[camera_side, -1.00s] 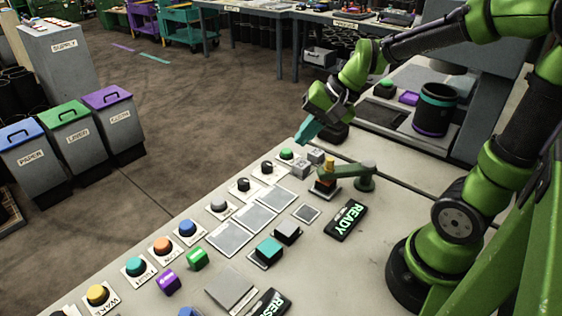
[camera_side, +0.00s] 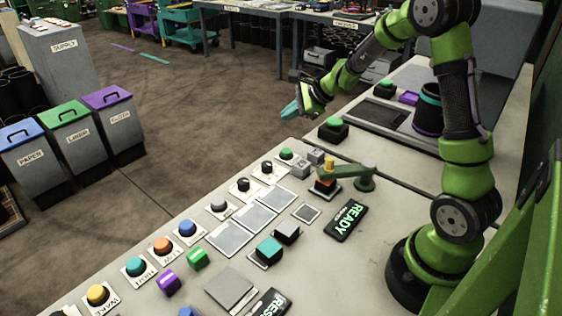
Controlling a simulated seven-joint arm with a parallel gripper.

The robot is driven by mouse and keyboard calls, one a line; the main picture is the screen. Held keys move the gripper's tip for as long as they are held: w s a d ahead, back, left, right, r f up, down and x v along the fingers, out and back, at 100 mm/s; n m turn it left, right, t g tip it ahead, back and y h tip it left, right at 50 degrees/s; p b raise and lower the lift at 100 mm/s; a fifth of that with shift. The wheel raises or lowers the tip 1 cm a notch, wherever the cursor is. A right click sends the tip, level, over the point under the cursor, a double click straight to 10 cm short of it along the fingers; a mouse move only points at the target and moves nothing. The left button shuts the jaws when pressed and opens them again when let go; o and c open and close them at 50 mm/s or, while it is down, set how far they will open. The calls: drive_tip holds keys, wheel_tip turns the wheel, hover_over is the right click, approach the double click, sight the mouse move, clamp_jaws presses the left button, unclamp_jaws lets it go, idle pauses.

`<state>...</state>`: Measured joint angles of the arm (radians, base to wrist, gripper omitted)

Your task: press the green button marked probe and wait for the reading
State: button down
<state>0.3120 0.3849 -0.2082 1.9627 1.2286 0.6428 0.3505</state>
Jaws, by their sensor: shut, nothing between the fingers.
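My gripper (camera_side: 290,111) has teal fingertips and is shut and empty. It hangs in the air beyond the bench's far left edge, up and left of a green button on a black box (camera_side: 333,128). That button is fully visible, and the gripper appears clear of it. A smaller green button (camera_side: 286,154) sits at the far end of the row of buttons. Another green button (camera_side: 386,85) is farther back by the dark cup. I cannot read the word probe on any of them. A dark display (camera_side: 345,220) shows READY in lit letters.
The bench (camera_side: 400,215) carries several coloured buttons, grey pads, a teal block (camera_side: 269,250), a green block (camera_side: 197,258) and a purple block (camera_side: 167,282). A small green lever arm (camera_side: 350,173) stands near the READY display. A dark cup (camera_side: 428,120) stands behind. Bins (camera_side: 113,120) stand on the floor.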

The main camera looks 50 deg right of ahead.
sight(289, 152)
drive_tip(key=shift+f, duration=4.45)
drive_tip(key=shift+f, duration=0.1)
drive_tip(key=shift+f, duration=0.3)
drive_tip(key=shift+f, duration=0.4)
drive_tip(key=shift+r, duration=0.8)
